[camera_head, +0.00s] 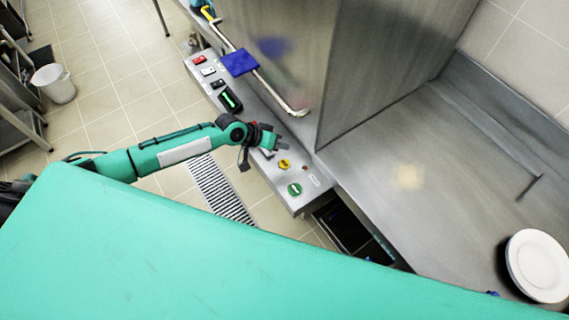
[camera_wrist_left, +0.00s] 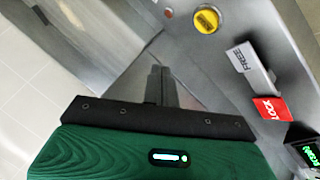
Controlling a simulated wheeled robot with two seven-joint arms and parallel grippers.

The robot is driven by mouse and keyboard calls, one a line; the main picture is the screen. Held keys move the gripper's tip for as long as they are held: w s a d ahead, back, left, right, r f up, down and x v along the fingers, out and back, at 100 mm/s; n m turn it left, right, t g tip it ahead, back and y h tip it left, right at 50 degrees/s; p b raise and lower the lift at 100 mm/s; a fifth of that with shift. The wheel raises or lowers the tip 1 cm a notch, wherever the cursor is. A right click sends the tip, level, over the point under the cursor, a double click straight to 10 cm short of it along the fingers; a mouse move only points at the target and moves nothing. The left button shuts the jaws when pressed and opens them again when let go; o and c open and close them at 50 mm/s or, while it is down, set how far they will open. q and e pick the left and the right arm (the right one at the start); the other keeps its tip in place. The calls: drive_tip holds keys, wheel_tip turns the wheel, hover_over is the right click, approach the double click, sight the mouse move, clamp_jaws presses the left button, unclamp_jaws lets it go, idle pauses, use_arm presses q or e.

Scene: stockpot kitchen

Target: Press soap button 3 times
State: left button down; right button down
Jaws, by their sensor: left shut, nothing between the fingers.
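The control panel (camera_head: 262,120) is a long grey strip beside the steel machine, with several buttons and switches. No control on it can be read as soap. My left gripper (camera_head: 283,145) is shut and empty, over the panel's near half, close to the yellow knob (camera_head: 285,164). In the left wrist view, the shut fingers (camera_wrist_left: 160,86) point at bare metal. The yellow knob (camera_wrist_left: 207,19) and a FREE/LOCK rocker switch (camera_wrist_left: 252,66) lie to their right. Contact with the panel cannot be told. My right gripper is not in view.
A steel counter (camera_head: 410,150) with white plates (camera_head: 537,264) is at right.

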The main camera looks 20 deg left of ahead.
sight(281, 165)
use_arm(q)
wheel_tip(281, 165, down, 8)
drive_tip(key=b, duration=0.6)
drive_tip(key=shift+f, duration=0.1)
drive_tip(key=shift+f, duration=0.1)
idle(1.6)
drive_tip(key=shift+f+b, duration=0.3)
drive_tip(key=shift+b, duration=0.2)
drive_tip(key=shift+f+b, duration=0.45)
drive_tip(key=shift+f, duration=0.05)
idle(0.4)
idle(0.3)
drive_tip(key=shift+r+p, duration=0.75)
drive_tip(key=shift+r, duration=0.15)
drive_tip(key=shift+r, duration=0.1)
wheel_tip(281, 165, up, 5)
drive_tip(key=p, duration=0.4)
